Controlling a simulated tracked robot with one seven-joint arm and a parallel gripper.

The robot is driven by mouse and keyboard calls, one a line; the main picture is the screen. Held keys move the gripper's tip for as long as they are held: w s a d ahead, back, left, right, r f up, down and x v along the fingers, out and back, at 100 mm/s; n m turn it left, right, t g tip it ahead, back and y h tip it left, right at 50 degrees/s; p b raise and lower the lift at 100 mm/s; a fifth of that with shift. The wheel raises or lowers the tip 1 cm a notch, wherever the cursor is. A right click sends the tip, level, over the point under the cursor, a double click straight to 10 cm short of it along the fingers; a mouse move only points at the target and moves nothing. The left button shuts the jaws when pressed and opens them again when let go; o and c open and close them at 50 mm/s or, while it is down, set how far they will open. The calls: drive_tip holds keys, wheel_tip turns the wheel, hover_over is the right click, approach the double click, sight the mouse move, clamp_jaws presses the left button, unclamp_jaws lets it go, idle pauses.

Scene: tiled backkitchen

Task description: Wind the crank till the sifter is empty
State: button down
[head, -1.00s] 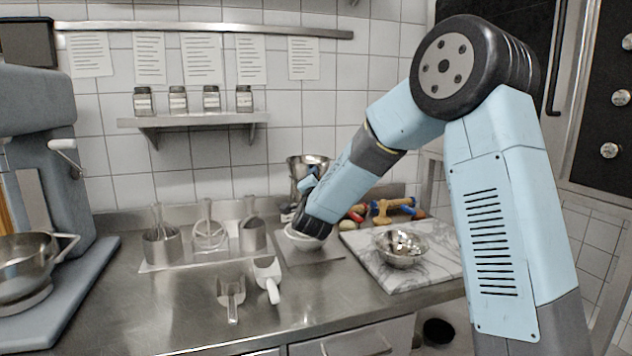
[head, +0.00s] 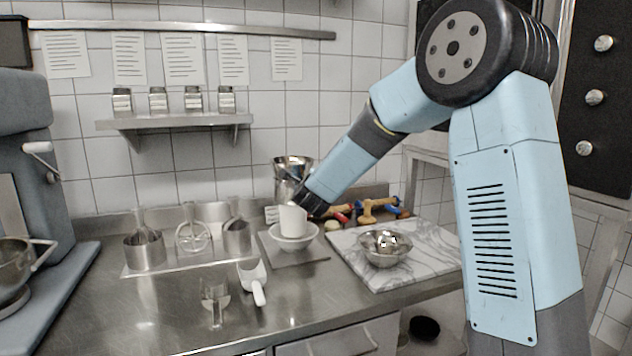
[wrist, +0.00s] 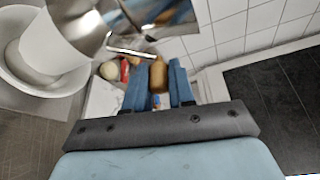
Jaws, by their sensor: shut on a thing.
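The sifter is a steel hopper (head: 292,166) on a white cylindrical lower part (head: 293,220), standing over a white bowl (head: 294,243). In the wrist view the hopper (wrist: 72,22) and the white part (wrist: 48,55) are at the upper left. The crank (wrist: 130,52) is a thin steel rod from the sifter's side, leading to a brown knob (wrist: 158,78). My gripper (wrist: 157,85) has its blue fingers on both sides of this knob, shut on it. In the head view my wrist hides most of the gripper. The inside of the hopper and bowl is hidden.
A marble board (head: 400,275) with a steel bowl (head: 385,255) lies to the right, with toy-like tools (head: 375,210) behind it. A tray of steel utensils (head: 150,262) and a white scoop (head: 253,278) are left. A mixer (head: 25,130) stands far left.

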drive_tip(key=shift+w+d+f+m+g+y, duration=0.15)
drive_tip(key=shift+d+f+m+g, duration=0.15)
drive_tip(key=shift+m, duration=0.35)
drive_tip(key=shift+w+d+f+m+g+y, duration=0.15)
drive_tip(key=shift+d+f+m+g, duration=0.15)
drive_tip(key=shift+m, duration=0.35)
drive_tip(key=shift+d, duration=0.1)
drive_tip(key=c, duration=1)
unclamp_jaws()
drive_tip(key=shift+o, duration=0.2)
drive_tip(key=shift+f, duration=0.1)
drive_tip(key=shift+s, duration=0.1)
drive_tip(key=v, duration=1.3)
drive_tip(key=shift+s, duration=0.35)
